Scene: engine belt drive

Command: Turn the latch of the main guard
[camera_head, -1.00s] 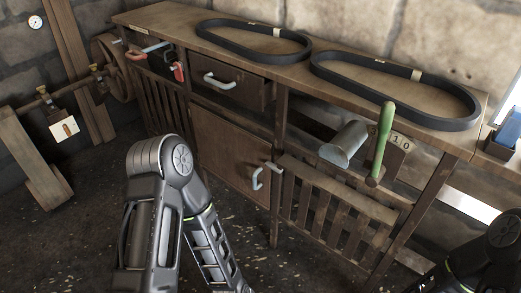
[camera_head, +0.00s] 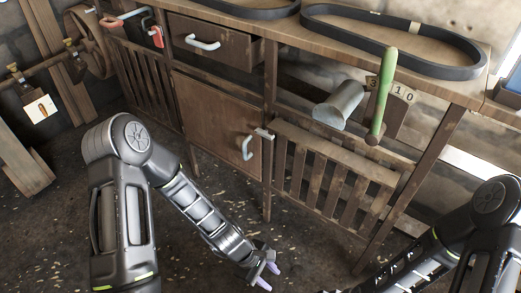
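No part in view can be told for certain as the main guard or its latch. A wooden cabinet door (camera_head: 210,120) in the bench front has a pale upright handle (camera_head: 247,149), with a small pale metal piece (camera_head: 264,134) at its upper right edge. My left gripper (camera_head: 267,276) is low at the bottom centre, below and apart from the door. Its two purple-tipped fingers are spread and nothing shows between them. My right arm comes in at the lower right; its gripper fingers do not show clearly.
Black belts (camera_head: 400,42) lie on the workbench. A green-handled lever (camera_head: 384,90) and a grey metal cylinder (camera_head: 339,104) stick out at the right, above a slatted panel (camera_head: 330,175). Red clips (camera_head: 156,38) hang at the left. The floor before the bench is open.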

